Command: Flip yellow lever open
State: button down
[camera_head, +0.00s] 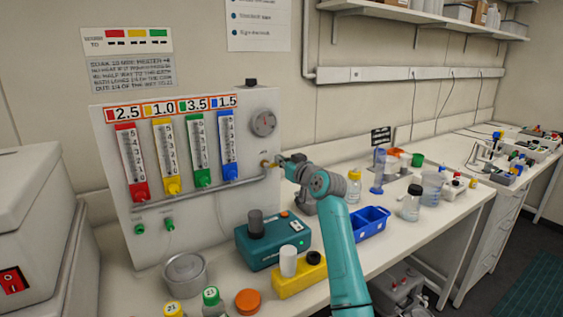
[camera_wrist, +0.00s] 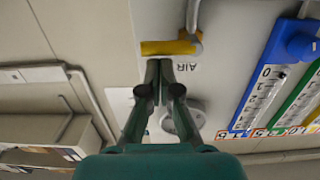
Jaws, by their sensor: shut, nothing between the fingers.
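The yellow lever (camera_wrist: 164,48) is on a valve at the end of a grey pipe, beside the word AIR on the white panel. In the wrist view it lies sideways, pointing left from the pipe fitting. In the head view only a small yellow part of it (camera_head: 265,164) shows. My gripper (camera_wrist: 160,66) is shut and empty, with its fingertips close to the lever's lower edge in the wrist view. I cannot tell whether they touch it. In the head view my gripper (camera_head: 281,162) is just right of the lever, partly hidden by my wrist.
The white panel (camera_head: 245,130) carries several coloured flow tubes and a round gauge (camera_head: 263,122). Below my arm on the bench are a teal device (camera_head: 272,248), a yellow block (camera_head: 300,279) and a blue tray (camera_head: 371,224).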

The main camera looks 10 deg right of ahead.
jog(key=shift+d+f+m, duration=0.15)
jog(key=shift+f+m, duration=0.1)
jog(key=shift+m, duration=0.35)
dwell(0.3)
jog(key=f+m, duration=0.1)
jog(key=m, duration=0.4)
jog(key=f+m, duration=0.2)
jog(key=m, duration=0.3)
jog(key=a+f+m+y, duration=0.1)
jog(key=f+m, duration=0.1)
jog(key=m, duration=0.2)
jog(key=shift+s+m, duration=0.1)
jog(key=shift+m, duration=0.3)
jog(key=shift+s+a+f, duration=0.1)
jog(key=shift+a+f, duration=0.05)
jog(key=shift+a, duration=0.1)
dwell(0.5)
